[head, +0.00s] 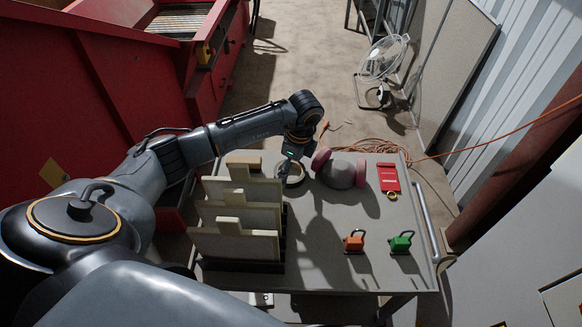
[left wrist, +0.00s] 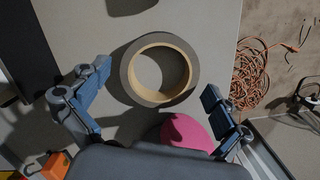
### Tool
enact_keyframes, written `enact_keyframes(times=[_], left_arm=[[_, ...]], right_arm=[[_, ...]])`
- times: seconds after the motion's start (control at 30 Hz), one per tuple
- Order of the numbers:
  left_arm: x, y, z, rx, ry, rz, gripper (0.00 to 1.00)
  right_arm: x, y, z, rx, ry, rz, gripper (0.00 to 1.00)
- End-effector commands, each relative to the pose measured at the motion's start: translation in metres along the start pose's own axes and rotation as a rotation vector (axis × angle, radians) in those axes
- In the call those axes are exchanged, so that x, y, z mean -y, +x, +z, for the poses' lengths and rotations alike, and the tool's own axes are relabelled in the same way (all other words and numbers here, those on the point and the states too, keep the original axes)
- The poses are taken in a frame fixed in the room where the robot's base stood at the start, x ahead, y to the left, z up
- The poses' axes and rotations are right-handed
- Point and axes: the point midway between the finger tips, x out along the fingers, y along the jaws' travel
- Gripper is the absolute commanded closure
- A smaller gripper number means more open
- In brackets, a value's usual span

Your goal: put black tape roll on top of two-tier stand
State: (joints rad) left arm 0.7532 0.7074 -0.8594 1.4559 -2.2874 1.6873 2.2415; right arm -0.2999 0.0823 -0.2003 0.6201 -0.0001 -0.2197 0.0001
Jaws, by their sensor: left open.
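The black tape roll (left wrist: 192,75), dark with a tan core, lies flat on the grey table. It sits ahead of and between the spread fingers of my left gripper (left wrist: 155,86). In the head view the tape roll (head: 302,178) is partly hidden by my left gripper (head: 290,168), which hangs just over it. The left gripper is open and holds nothing. I cannot make out a clear two-tier stand; a dark rack with upright beige boards (head: 240,215) stands at the table's left side. My right gripper does not show.
A grey and pink rounded object (head: 340,172) stands close right of the roll. A red tag-like item (head: 389,178), an orange padlock (head: 354,243) and a green padlock (head: 400,244) lie on the table (head: 330,275). The table's front middle is clear. A fan (head: 382,60) stands behind.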

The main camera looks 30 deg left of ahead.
Motion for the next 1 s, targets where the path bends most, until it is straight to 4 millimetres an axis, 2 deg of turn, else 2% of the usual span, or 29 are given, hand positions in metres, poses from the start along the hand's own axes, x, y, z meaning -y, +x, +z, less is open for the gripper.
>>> enact_keyframes(times=[0.13,0.27,0.7,0.8,1.0], left_arm=[[0.000,-0.002,0.000,0.000,0.000,-0.001,0.00],[0.001,-0.014,0.000,-0.002,0.001,-0.003,0.00],[0.001,-0.101,0.000,-0.001,0.000,-0.004,0.00],[0.001,-0.113,0.000,-0.001,0.000,-0.003,0.00],[0.000,-0.123,0.000,0.000,0.000,0.000,0.00]], right_arm=[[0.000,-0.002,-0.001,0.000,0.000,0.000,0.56],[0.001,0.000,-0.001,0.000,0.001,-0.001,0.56],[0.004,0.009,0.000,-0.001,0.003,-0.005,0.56],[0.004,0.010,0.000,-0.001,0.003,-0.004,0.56],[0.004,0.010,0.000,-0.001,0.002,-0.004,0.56]])
